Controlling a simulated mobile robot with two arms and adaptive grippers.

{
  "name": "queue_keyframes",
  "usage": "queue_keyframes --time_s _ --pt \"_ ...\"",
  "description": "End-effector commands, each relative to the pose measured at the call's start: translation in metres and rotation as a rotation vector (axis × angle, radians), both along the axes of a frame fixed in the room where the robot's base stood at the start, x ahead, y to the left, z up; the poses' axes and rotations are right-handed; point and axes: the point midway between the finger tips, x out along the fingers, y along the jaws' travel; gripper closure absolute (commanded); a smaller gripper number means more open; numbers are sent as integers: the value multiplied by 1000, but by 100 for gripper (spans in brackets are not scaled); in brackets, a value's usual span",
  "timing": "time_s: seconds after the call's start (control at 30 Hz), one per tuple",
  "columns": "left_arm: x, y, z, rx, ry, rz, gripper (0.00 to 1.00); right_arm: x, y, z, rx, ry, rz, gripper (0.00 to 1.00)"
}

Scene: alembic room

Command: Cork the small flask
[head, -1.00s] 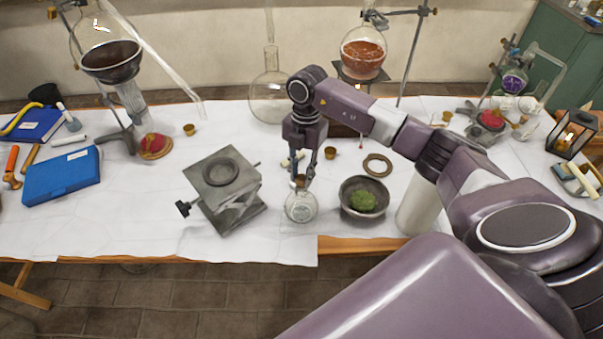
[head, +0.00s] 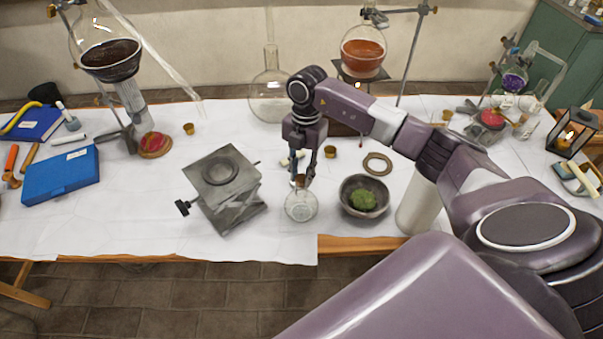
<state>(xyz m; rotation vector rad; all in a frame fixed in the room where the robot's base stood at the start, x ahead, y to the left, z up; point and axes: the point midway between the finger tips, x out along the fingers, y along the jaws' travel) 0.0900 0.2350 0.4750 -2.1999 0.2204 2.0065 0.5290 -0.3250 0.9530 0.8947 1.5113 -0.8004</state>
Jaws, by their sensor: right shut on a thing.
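The small flask (head: 300,208) is clear, round glass and stands upright near the table's front edge, between a grey lab jack and a dark bowl. My right gripper (head: 301,180) points down directly above it and is shut on a small brown cork (head: 299,181). The cork is at the flask's mouth, but it is too small and partly hidden to tell whether it sits in the neck or just over it. My left gripper is not in view.
The lab jack (head: 222,190) stands left of the flask. The bowl (head: 364,197) with green stuff is close on the right. Loose corks (head: 330,152) (head: 189,129), a ring (head: 377,164) and a large long-necked flask (head: 270,97) stand farther back.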

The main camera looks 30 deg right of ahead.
Motion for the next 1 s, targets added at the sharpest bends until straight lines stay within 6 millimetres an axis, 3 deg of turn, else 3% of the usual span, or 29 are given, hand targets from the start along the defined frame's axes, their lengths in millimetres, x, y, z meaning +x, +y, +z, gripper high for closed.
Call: queue_keyframes --time_s 0.43,0.47,0.63,0.83,1.0 --pt "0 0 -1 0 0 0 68 -1 0 -3 0 2 0 97" --pt "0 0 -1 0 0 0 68 -1 0 -3 -1 3 0 77" --pt "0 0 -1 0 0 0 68 -1 0 -3 -1 2 0 58" --pt "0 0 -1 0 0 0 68 0 0 -2 0 1 0 57" --pt "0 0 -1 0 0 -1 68 0 0 -2 0 0 0 43"
